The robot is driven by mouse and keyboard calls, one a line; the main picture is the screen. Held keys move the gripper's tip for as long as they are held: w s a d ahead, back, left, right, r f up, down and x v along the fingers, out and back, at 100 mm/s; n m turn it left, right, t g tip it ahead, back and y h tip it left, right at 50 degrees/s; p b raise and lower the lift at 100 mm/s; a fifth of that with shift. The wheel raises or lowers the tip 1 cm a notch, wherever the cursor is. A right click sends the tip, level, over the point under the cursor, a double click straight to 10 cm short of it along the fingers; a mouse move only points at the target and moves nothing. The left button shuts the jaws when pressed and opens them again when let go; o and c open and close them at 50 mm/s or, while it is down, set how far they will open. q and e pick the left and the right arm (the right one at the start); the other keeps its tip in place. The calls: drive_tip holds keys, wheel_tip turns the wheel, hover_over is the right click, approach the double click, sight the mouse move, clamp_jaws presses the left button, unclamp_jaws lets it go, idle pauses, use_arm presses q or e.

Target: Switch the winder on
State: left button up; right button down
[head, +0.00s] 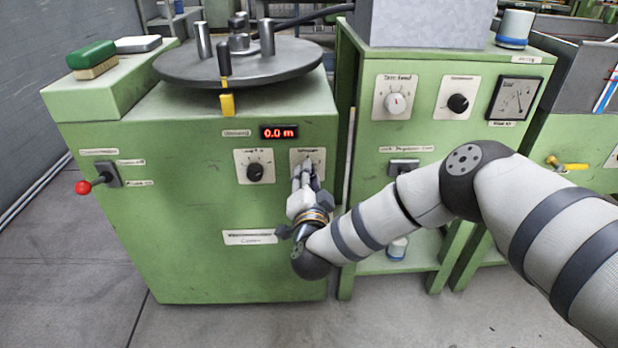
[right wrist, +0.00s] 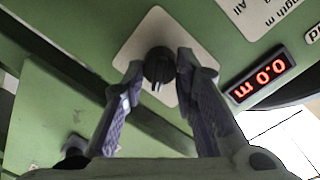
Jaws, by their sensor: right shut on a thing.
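The green winder (head: 190,215) stands at the left, with a dark round turntable (head: 290,68) on top. Its red display (head: 279,132) reads 0.0 m; the display also shows upside down in the right wrist view (right wrist: 262,79). My right gripper (head: 305,168) is at the right-hand knob plate (head: 296,156) on the winder's front. In the right wrist view its fingertips (right wrist: 161,66) are closed on both sides of a black knob (right wrist: 158,68) with a white pointer line. In the head view the gripper mostly hides this knob. My left gripper is out of view.
Another black knob (head: 255,171) sits just left of the gripped one. A red-tipped lever (head: 83,187) sticks out at the winder's left. A second green cabinet (head: 420,137) with knobs and a gauge (head: 516,98) stands at the right, behind my arm.

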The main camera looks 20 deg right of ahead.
idle(0.3)
drive_tip(key=c, duration=1.3)
unclamp_jaws()
drive_tip(key=shift+s, duration=0.1)
drive_tip(key=v, duration=1.2)
drive_tip(key=shift+a+f, duration=0.1)
